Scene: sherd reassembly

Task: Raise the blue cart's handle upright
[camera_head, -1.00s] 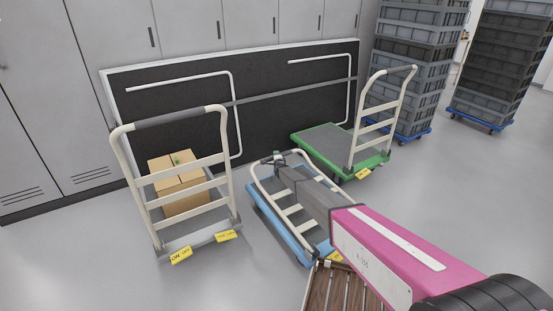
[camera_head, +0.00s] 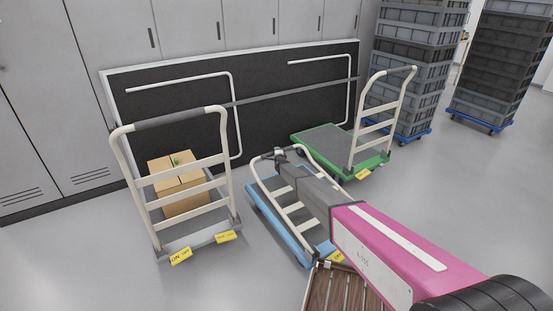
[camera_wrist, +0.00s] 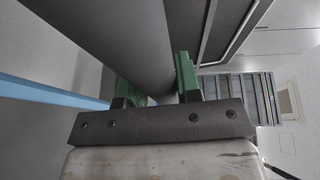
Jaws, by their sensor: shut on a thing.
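The blue cart (camera_head: 278,222) stands on the floor in the middle of the head view. Its pale tube handle (camera_head: 324,166) leans low over the deck, far from upright, with its top end a little above the deck's far end. My gripper (camera_head: 279,154) is at that top end, partly hidden behind my own wrist. In the wrist view, the green fingertips of my gripper (camera_wrist: 160,86) are on both sides of the dark grey grip of the handle (camera_wrist: 138,35), shut on it. The cart's blue edge (camera_wrist: 45,93) shows at left. My arm covers part of the handle and deck.
A grey cart (camera_head: 192,244) with upright handle and cardboard boxes (camera_head: 180,188) stands at left. A green cart (camera_head: 325,144) stands behind at right. Stacked crates (camera_head: 412,75) are farther back. A brown slatted thing (camera_head: 340,290) is at the front. Floor between the left and blue carts is clear.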

